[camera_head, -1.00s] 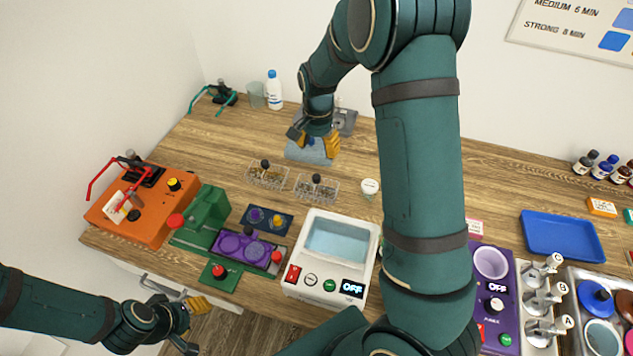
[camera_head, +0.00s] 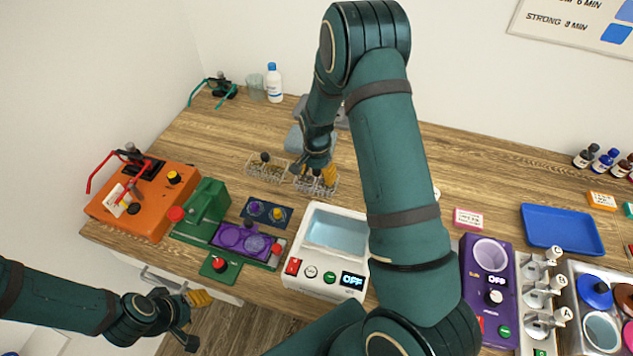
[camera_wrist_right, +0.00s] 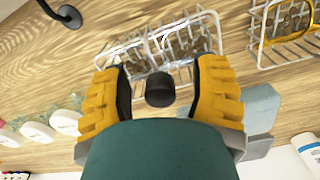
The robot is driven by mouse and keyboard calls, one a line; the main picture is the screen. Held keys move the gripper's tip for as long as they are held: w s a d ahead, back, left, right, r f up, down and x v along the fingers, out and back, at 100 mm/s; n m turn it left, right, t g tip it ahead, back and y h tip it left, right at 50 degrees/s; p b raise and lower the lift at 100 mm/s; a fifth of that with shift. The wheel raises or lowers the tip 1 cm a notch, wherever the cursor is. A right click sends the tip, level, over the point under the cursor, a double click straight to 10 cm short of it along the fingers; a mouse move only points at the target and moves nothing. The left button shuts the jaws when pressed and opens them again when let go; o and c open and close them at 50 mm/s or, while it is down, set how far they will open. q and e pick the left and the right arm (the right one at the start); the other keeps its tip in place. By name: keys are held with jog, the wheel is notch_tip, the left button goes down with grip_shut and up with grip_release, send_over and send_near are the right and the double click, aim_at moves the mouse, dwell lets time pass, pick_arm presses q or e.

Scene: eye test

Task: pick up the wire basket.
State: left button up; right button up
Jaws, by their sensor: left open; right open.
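Two wire baskets with brownish contents and black knobs stand on the wooden table. The left wire basket (camera_head: 262,170) is clear in the head view and partly in the right wrist view (camera_wrist_right: 284,22). The right wire basket (camera_head: 326,188) is partly hidden by my right gripper (camera_head: 313,173). In the right wrist view, this basket (camera_wrist_right: 186,42) lies ahead of my open gripper (camera_wrist_right: 159,85), its black knob appearing between the yellow fingers. I cannot tell whether they touch it. My left gripper (camera_head: 197,320) is open and empty, off the table's front edge.
A white water bath (camera_head: 325,262) stands in front of the baskets, with a dark blue plate (camera_head: 266,213) to its left. A blue-grey pad (camera_head: 293,139) lies behind the baskets. A white bottle (camera_head: 274,85) stands at the back. Bare table lies left of the baskets.

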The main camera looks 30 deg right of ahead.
jog(key=shift+f, duration=0.15)
grip_shut()
dwell(0.4)
